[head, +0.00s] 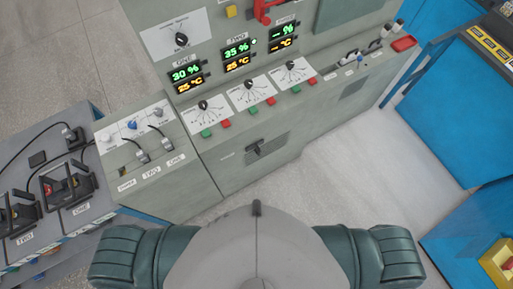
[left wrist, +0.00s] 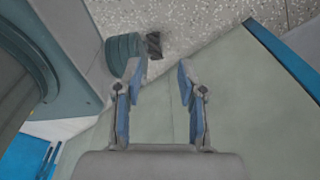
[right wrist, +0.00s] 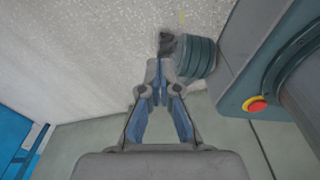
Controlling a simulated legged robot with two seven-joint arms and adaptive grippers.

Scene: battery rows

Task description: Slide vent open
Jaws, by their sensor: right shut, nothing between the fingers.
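A slatted vent (head: 268,146) with a black handle (head: 254,152) is on the lower front of the grey-green console, below the dials, in the head view. How far it is open cannot be told at this size. A second slatted vent (head: 354,87) is farther right on the same console front. My left gripper (left wrist: 159,72) is open and empty in the left wrist view, with a plain grey-green panel behind it. My right gripper (right wrist: 160,88) is shut and empty in the right wrist view, above pale floor. Neither gripper shows in the head view, and neither touches the vent.
The console (head: 213,155) carries dials, green and red buttons and lit displays. A side bench (head: 95,215) with black-handled sockets and cables stands at left. Blue cabinets (head: 422,105) and a yellow box (head: 497,262) are at right. The pale floor (head: 370,165) between is clear.

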